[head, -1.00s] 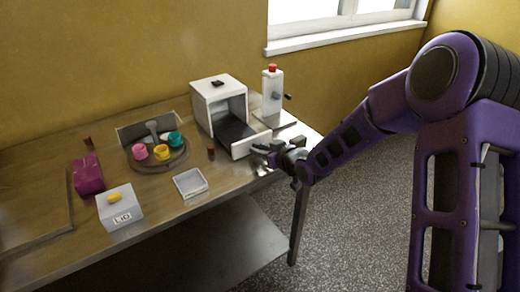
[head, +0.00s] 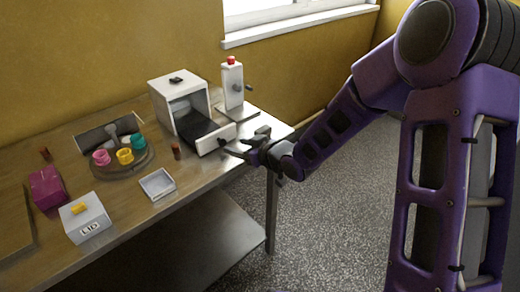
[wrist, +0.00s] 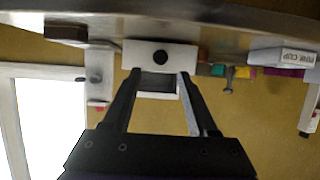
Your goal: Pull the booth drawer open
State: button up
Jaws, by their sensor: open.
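The white booth (head: 178,84) stands at the back of the table in the head view. Its drawer sticks out of the front, with a white front panel (head: 214,140) and a dark inside (head: 198,128). In the upside-down wrist view the drawer front (wrist: 137,53) carries a round black knob (wrist: 160,57). My gripper (head: 238,145) is open and empty, just in front of the drawer. In the wrist view the fingers of my gripper (wrist: 160,74) are spread, with the knob beyond their tips and apparently not touched.
A white crank device (head: 232,85) stands right of the booth. A round holder with pink, yellow and teal cups (head: 124,156), a small brown cylinder (head: 176,151), a shallow white tray (head: 158,184), a box labelled LID (head: 84,217) and a magenta block (head: 46,187) stand to the left.

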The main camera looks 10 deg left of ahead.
jog(key=p+v, duration=0.1)
jog(key=v, duration=0.9)
jog(key=shift+d+r, duration=0.2)
jog(key=shift+s, duration=0.1)
